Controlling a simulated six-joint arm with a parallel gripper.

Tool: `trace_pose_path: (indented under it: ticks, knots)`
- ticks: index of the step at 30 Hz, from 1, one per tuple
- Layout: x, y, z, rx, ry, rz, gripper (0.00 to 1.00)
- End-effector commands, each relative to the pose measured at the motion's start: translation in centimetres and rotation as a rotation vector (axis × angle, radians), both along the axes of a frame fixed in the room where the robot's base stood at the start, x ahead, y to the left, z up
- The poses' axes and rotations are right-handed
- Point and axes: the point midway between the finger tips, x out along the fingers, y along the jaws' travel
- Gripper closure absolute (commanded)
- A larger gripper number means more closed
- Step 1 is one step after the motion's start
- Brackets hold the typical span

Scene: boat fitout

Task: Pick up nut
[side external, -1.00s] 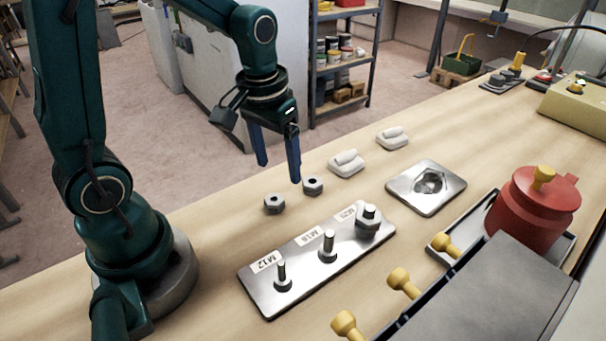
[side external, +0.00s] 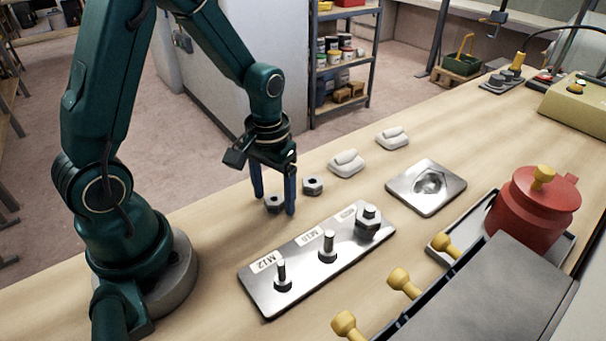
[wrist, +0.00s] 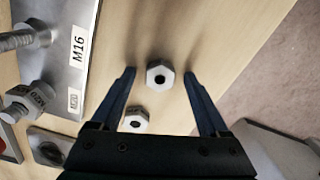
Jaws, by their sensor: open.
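Two grey hex nuts lie flat on the wooden bench. The left nut (side external: 274,203) sits between the blue fingers of my gripper (side external: 276,207), which point down. In the wrist view this nut (wrist: 160,75) lies between the fingertips (wrist: 158,72), with a gap on each side. My gripper is open and holds nothing. The other nut (side external: 312,186) is just to the right, outside the fingers; it also shows in the wrist view (wrist: 135,121), close to the gripper body. How far the fingertips are above the bench is hard to tell.
A metal plate (side external: 262,293) with three upright bolts and size labels stands in front of the nuts; the rightmost bolt carries a nut (side external: 368,230). Two pale blocks (side external: 346,164) and a square metal dish (side external: 400,186) lie to the right. A red pot (side external: 533,207) stands farther right.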

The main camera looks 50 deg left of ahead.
Motion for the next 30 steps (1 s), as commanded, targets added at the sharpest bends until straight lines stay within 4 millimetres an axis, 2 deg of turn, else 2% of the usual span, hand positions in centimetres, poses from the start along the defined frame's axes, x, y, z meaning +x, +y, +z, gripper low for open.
trace_pose_path:
  ticks: [1, 7, 20, 26, 29, 30]
  knots:
    - [0.0, 0.0, 0.0, 0.0, 0.0, 0.0, 0.22]
    - [0.0, 0.0, 0.0, 0.0, 0.0, 0.0, 0.98]
    - [0.1, 0.0, 0.5, 0.001, -0.003, 0.0, 1.0]
    - [0.1, 0.0, 2.4, 0.001, -0.007, 0.0, 1.0]
    - [0.2, 0.0, 4.2, 0.002, -0.01, 0.0, 1.0]
    - [-0.3, 0.6, 4.7, 0.002, -0.006, 0.006, 1.0]
